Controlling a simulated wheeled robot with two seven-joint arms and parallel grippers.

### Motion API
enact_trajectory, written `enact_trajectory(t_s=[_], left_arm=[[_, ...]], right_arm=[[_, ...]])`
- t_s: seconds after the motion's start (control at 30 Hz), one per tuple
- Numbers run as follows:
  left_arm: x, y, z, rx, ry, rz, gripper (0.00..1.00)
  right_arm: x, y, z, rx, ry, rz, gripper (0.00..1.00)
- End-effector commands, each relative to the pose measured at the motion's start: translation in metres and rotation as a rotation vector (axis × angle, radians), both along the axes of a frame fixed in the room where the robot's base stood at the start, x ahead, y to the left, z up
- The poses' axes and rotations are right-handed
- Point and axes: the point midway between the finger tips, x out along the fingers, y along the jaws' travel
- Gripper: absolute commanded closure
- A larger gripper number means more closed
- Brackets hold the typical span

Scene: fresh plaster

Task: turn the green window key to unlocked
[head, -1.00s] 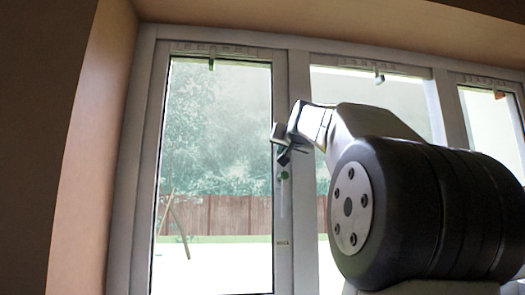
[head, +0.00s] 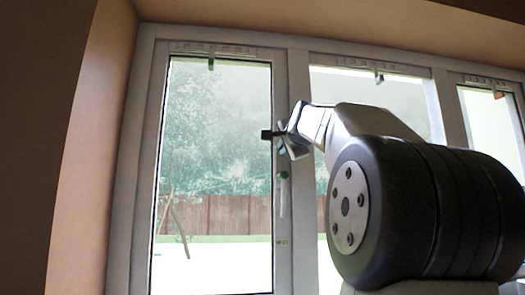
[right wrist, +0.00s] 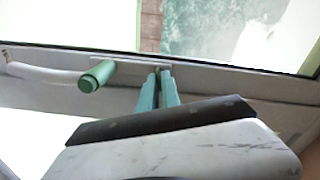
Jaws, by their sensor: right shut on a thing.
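My right gripper (head: 278,140) is at the upright window frame, above a green round knob (head: 284,175) with a white handle (head: 282,200) hanging down from it. In the right wrist view, its two pale teal fingers (right wrist: 158,74) are close together, their tips at the pale frame. They are shut on the green window key, which is mostly hidden between them; its exact angle cannot be told. The green knob (right wrist: 97,75) stands out just left of the fingers, apart from them, with the white handle (right wrist: 42,72) beyond it. My left gripper is not in view.
The left window pane (head: 220,130) is closed in its frame. Small catches (head: 211,62) sit along the top edge. A brown wall reveal (head: 85,160) is at the left. My right arm covers much of the right side.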

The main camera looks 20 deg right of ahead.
Motion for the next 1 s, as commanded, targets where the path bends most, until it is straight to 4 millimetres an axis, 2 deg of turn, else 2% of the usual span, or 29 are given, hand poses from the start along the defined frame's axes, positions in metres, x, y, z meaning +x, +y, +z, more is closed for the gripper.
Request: enact_trajectory(t_s=[0.4,1.0], left_arm=[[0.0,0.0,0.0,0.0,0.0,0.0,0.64],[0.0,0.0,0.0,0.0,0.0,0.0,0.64]], right_arm=[[0.0001,-0.0002,-0.0019,0.269,-0.061,0.0,1.0],[0.0002,-0.0002,-0.0025,0.351,-0.08,0.0,1.0]])
